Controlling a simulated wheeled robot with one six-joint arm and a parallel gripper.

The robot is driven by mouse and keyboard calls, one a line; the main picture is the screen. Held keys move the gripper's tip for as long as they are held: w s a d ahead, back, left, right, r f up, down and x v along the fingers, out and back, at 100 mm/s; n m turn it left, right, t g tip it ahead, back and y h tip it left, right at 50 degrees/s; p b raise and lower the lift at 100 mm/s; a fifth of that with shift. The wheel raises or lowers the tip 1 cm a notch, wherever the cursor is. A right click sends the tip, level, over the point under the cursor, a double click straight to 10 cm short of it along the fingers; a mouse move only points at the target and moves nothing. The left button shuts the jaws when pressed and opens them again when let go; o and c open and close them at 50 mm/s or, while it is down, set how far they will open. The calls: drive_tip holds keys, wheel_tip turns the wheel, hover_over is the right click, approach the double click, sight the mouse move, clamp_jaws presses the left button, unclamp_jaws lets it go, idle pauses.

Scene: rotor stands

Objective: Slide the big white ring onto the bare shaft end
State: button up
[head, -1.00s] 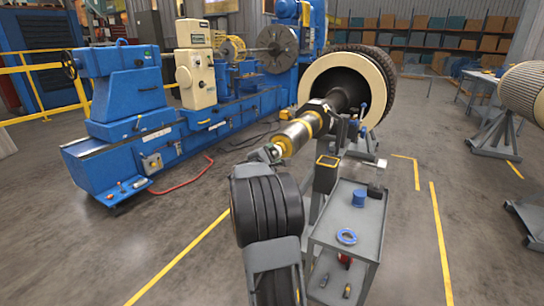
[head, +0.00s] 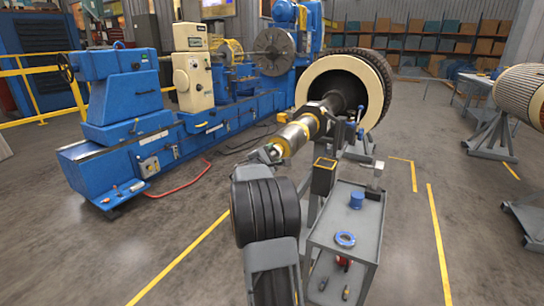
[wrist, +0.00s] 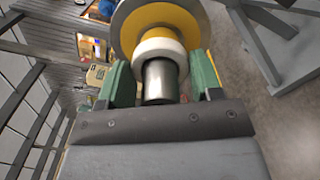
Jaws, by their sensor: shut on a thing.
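A white ring (wrist: 158,50) shows in the wrist view between the green fingertips of my gripper (wrist: 162,72). My gripper is shut on it. The bright metal shaft end (wrist: 160,82) comes through the ring towards my palm, so the ring sits around the shaft. A wide yellow disc (wrist: 155,22) lies just behind the ring. In the head view my gripper (head: 270,154) is at the near end of the rotor shaft (head: 292,138), by its yellow part. The ring is too small or hidden to make out there.
A large rotor with a cream end ring (head: 306,82) stands behind the shaft. A blue lathe (head: 110,165) is at left. Open floor lies between.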

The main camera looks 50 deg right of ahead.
drive_tip(key=o, duration=1.2)
drive_tip(key=shift+c, duration=0.2)
drive_tip(key=b+v, duration=0.4)
drive_tip(key=v, duration=0.5)
idle(0.5)
drive_tip(key=shift+c, duration=0.4)
